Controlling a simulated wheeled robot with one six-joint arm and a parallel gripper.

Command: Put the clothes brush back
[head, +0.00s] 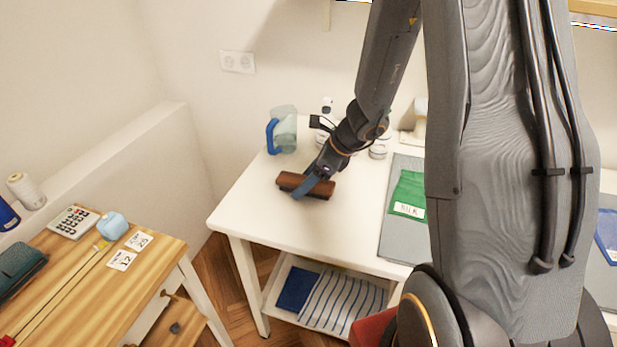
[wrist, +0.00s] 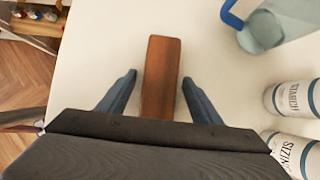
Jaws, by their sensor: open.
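The clothes brush (head: 291,182), a brown wooden block, lies on the white table (head: 262,222) near its left side. In the wrist view the brush (wrist: 161,75) runs lengthwise between the two blue-grey fingers of my gripper (wrist: 160,92). The fingers are open, with a gap on each side of the brush. In the head view my gripper (head: 308,185) is down at the brush, and one finger crosses in front of it. Whether the fingertips touch the table cannot be told.
A pitcher with a blue handle (head: 283,130) stands behind the brush. Labelled cans (wrist: 292,98) stand to the right in the wrist view. A grey mat (head: 396,236) with a green packet (head: 408,190) lies on the right. The table's front left is clear.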

